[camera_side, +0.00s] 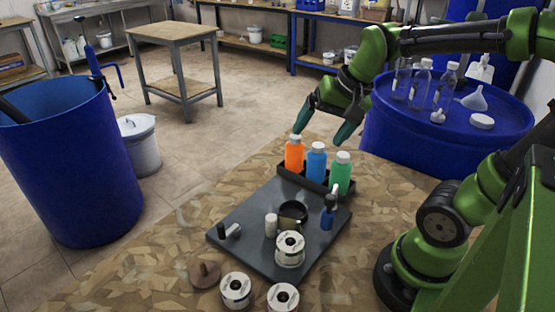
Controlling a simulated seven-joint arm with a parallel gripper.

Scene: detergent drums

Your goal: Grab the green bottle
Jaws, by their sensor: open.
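The green bottle (341,172) with a white cap stands upright at the right end of a dark tray (262,228). A blue bottle (316,160) stands beside it, and an orange bottle (294,154) stands at the left end of the row. The bottoms of the bottles are hidden by a low black holder (285,178). My gripper (323,130) is open and empty. In the picture it is above and behind the row, with one finger near the orange bottle's cap and the other above the blue and green bottles. Its exact distance from the bottles is unclear.
A blue drum (400,140) with clear bottles stands behind at right. Another blue drum (68,165) stands at left.

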